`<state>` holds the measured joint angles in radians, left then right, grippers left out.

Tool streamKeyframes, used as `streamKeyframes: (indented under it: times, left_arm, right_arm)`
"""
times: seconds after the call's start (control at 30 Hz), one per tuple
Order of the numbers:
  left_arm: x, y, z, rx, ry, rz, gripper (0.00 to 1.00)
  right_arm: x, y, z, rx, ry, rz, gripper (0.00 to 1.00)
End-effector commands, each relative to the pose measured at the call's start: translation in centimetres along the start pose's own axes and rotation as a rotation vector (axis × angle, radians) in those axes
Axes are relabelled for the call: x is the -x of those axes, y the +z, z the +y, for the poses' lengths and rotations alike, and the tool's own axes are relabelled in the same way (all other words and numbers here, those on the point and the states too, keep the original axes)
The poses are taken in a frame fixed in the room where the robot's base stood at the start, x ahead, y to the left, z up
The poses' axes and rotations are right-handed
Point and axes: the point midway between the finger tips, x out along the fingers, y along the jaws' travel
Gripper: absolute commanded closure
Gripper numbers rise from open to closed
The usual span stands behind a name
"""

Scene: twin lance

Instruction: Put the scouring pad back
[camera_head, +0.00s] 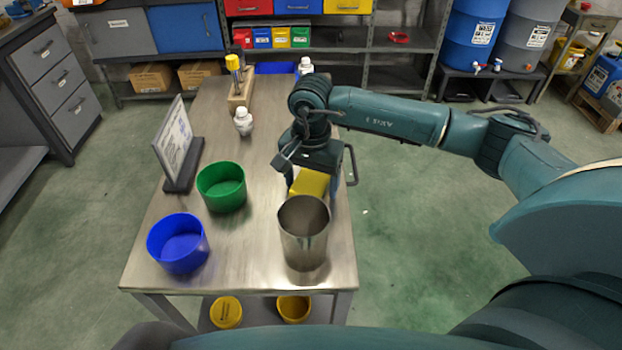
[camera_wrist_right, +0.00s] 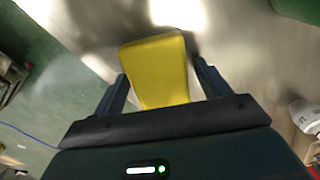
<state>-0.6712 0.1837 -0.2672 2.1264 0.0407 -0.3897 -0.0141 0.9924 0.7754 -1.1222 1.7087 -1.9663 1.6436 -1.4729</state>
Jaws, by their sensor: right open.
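The yellow block that I take for the scouring pad (camera_head: 311,183) is at the right side of the steel table (camera_head: 262,240), just behind a tall metal cylinder (camera_head: 303,240) that hides its lower part. My right gripper (camera_head: 314,190) points down over it. In the right wrist view the yellow pad (camera_wrist_right: 158,70) lies between the two fingers of the right gripper (camera_wrist_right: 162,82), which are apart with a gap visible on the right side. I cannot tell whether the pad touches the table. My left gripper is not in view.
A green bowl (camera_head: 221,187) and a blue bowl (camera_head: 178,243) stand on the left of the table. A sign on a stand (camera_head: 176,145), a white bottle (camera_head: 243,122) and a wooden holder (camera_head: 241,92) are behind them. The table's middle is clear.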

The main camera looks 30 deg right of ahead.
Motion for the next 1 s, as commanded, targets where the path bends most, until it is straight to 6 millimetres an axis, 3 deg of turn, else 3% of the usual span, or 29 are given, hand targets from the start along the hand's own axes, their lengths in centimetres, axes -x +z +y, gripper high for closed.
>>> streamKeyframes:
  times: [0.27, 0.7, 1.0]
  left_arm:
    - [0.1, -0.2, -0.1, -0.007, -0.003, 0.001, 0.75]
    - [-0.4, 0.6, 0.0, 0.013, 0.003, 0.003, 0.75]
    - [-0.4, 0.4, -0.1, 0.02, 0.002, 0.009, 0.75]
  right_arm:
    - [1.2, -0.1, -0.1, 0.0, -0.004, 0.002, 0.24]
    - [10.1, 0.0, -0.1, 0.001, -0.004, 0.003, 0.24]
    - [12.4, 0.0, 0.0, 0.0, 0.0, 0.001, 0.24]
